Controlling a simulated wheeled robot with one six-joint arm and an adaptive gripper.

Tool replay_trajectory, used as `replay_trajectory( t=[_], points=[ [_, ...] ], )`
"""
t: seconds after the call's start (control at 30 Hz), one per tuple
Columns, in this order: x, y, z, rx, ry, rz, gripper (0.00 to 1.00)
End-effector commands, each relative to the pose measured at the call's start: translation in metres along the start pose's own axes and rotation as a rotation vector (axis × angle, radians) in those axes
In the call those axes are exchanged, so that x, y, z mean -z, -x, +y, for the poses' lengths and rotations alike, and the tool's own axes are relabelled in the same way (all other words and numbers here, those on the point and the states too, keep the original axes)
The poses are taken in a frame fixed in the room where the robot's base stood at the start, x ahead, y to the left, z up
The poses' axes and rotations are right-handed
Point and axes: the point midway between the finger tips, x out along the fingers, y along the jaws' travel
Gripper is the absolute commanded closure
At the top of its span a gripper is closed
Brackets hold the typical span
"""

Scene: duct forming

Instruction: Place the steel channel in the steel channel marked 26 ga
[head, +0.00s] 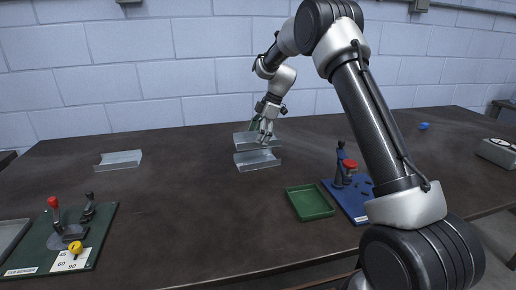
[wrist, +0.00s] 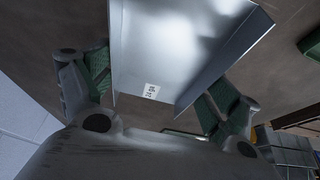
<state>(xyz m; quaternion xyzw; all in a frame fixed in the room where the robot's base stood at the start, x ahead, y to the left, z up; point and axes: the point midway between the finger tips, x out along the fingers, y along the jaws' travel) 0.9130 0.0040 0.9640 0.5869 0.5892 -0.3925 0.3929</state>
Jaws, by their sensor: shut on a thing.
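My gripper (head: 264,136) is over the middle of the table, with its fingers at a steel channel (head: 243,140). In the wrist view, my gripper (wrist: 160,88) has a green-padded finger on each side of a shiny steel channel (wrist: 175,45) and is shut on it. That channel has a small white label (wrist: 151,90), too small to read surely. A second steel channel (head: 257,160) shows just in front of and below the held one in the head view; whether they touch is hard to tell. A third steel channel (head: 119,159) lies apart on the left.
A green tray (head: 310,203) and a blue board with a red-topped tool (head: 348,172) are at front right. A green board with levers (head: 68,238) is at front left. A grey device (head: 497,153) stands far right.

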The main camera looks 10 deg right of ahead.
Motion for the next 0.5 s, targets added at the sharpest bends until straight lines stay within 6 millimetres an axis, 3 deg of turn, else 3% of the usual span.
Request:
replay_trajectory(
  t=[0.3,0.5],
  points=[
    [-0.018,-0.042,0.000,-0.001,-0.002,0.000,0.38],
    [-0.018,-0.043,0.000,-0.003,-0.001,0.000,0.38]
  ],
)
